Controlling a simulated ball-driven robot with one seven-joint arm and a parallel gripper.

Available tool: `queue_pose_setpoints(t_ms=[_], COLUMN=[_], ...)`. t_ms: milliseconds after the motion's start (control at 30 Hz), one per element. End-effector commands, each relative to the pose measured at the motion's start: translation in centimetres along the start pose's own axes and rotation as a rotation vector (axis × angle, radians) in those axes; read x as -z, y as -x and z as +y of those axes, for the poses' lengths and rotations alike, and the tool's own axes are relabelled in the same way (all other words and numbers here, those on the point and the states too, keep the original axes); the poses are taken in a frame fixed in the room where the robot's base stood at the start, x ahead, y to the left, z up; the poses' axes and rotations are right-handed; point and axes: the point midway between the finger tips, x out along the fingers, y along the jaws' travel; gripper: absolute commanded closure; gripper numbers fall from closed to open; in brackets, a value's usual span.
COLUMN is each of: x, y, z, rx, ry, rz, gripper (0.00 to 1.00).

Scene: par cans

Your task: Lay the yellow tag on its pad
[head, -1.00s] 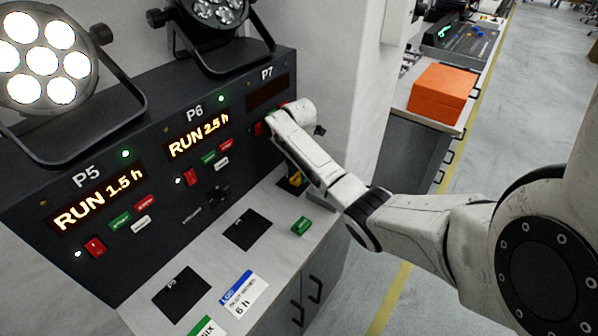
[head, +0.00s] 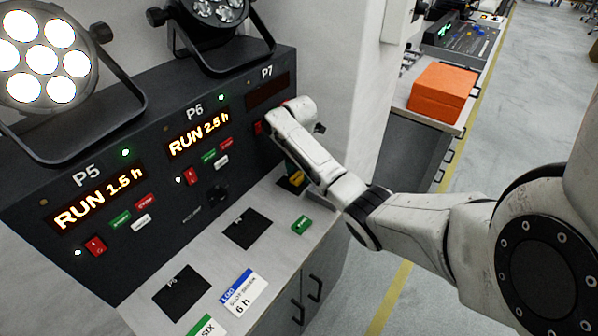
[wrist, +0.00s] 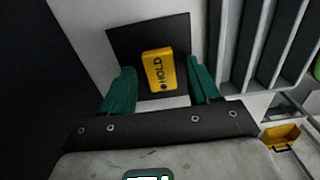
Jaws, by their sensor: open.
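The yellow tag (wrist: 158,66), marked HOLD, lies on a square black pad (wrist: 125,38) in the wrist view, toward the pad's near edge. My gripper (wrist: 160,82) is open, with one green finger on each side of the tag and gaps between fingers and tag. Nothing is held. In the head view the tag (head: 295,175) and its pad (head: 286,185) show only partly below P7, the rest hidden by my arm. My fingers are hidden there too.
Two other black pads, one under P6 (head: 247,229) and one under P5 (head: 181,292), lie bare on the counter. A green block (head: 302,225) and a blue-topped 6 h card (head: 240,291) lie nearby. The dark control panel (head: 150,170) rises behind.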

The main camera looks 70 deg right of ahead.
Motion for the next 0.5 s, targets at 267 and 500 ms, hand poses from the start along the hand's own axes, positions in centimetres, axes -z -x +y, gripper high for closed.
queue_pose_setpoints(t_ms=[267,500], x=[0.0,0.0], y=[5.3,10.3], z=[0.2,0.0], rx=[-0.005,-0.001], ry=[0.002,0.001], rz=[-0.003,-0.001], gripper=[0.4,0.4])
